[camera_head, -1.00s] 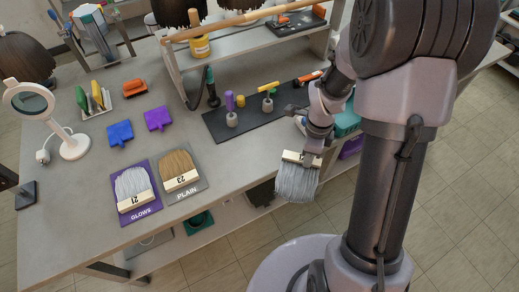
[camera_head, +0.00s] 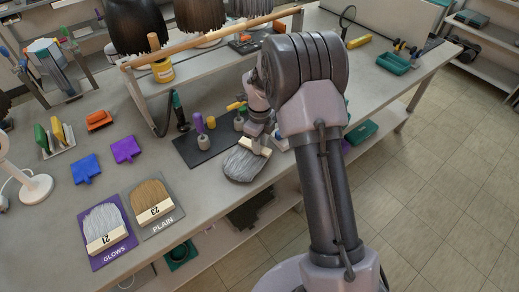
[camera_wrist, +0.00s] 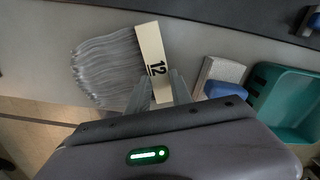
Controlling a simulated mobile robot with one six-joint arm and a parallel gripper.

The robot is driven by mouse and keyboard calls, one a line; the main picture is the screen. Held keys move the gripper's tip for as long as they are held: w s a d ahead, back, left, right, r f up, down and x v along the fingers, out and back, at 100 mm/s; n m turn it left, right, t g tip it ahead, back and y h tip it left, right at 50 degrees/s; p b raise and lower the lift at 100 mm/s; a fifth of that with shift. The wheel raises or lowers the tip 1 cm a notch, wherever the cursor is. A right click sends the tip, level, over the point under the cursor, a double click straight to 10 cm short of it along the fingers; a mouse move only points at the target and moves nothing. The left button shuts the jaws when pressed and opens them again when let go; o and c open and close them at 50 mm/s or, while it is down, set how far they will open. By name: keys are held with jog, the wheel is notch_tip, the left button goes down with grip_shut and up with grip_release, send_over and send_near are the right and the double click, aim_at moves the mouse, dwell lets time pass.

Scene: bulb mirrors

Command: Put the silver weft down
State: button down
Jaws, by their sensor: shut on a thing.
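My gripper (camera_head: 262,143) is shut on the cream tag strip of a silver weft (camera_head: 243,165). In the wrist view the fingers (camera_wrist: 163,88) pinch the edge of the strip, which is marked 12, and the grey strands of this silver weft (camera_wrist: 106,70) fan out to the left. The weft is over the table's front part, beside the dark tool mat; I cannot tell whether it touches the top. Another silver weft (camera_head: 102,222) lies on the purple GLOWS card (camera_head: 119,252). A brown weft (camera_head: 150,197) lies on the grey PLAIN card (camera_head: 172,212).
The dark mat (camera_head: 196,155) with upright tools is just behind the held weft. A teal tray (camera_wrist: 285,98) and a blue-and-white block (camera_wrist: 222,78) are to the right in the wrist view. Bare tabletop (camera_head: 205,185) lies between the PLAIN card and the held weft.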

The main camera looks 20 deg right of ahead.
jog(key=shift+f, duration=0.85)
jog(key=shift+r, duration=0.2)
jog(key=shift+f, duration=0.15)
jog(key=c, duration=1.1)
grip_release()
jog(key=shift+c, duration=0.2)
